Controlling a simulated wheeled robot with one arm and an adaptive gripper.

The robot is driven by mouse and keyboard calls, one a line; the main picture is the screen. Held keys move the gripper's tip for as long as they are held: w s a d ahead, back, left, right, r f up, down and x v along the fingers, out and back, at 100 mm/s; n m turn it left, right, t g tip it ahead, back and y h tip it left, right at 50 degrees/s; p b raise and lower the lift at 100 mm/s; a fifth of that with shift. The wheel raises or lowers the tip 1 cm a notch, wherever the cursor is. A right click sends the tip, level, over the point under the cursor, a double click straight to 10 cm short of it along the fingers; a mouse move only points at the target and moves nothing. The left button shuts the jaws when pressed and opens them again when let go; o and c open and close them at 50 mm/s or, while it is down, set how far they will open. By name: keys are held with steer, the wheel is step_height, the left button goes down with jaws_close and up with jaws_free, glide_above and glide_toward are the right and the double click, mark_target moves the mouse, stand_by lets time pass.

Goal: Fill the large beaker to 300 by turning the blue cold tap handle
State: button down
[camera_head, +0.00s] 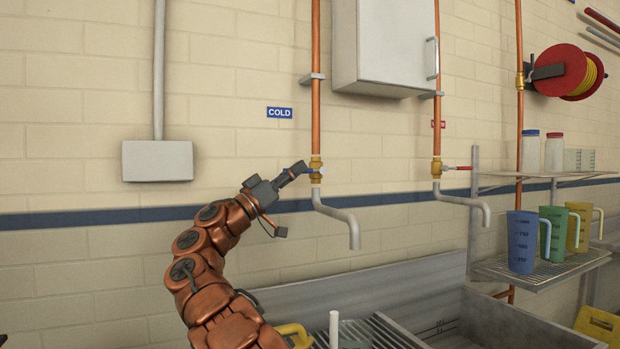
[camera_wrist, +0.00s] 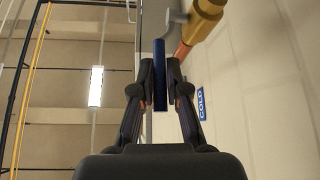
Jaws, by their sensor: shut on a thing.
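The blue cold tap handle (camera_head: 319,171) sits on the brass valve (camera_head: 316,163) of the left copper pipe, beside the COLD sign (camera_head: 279,113). My gripper (camera_head: 299,170) reaches it from the left. In the wrist view the fingers of my gripper (camera_wrist: 160,75) are closed on both sides of the blue handle (camera_wrist: 159,62). The grey spout (camera_head: 354,232) points down below the valve, and no water stream shows. A white upright piece (camera_head: 334,328) and a grey-green shape beside it are cut off at the bottom edge; I cannot tell if they are the large beaker.
A second tap (camera_head: 437,170) with a red handle is to the right. A wire shelf (camera_head: 530,268) holds a blue jug (camera_head: 522,243), a green jug (camera_head: 553,235) and a yellow jug. A metal sink (camera_head: 500,325) lies below. A white wall cabinet (camera_head: 384,45) hangs above.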

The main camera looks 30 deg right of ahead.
stand_by(0.5)
steer(key=c, duration=1.2)
jaws_free()
steer(key=shift+o, duration=0.2)
steer(key=shift+a+f, duration=0.1)
steer(key=v, duration=1.1)
steer(key=shift+a+f, duration=0.3)
steer(key=shift+f, duration=0.05)
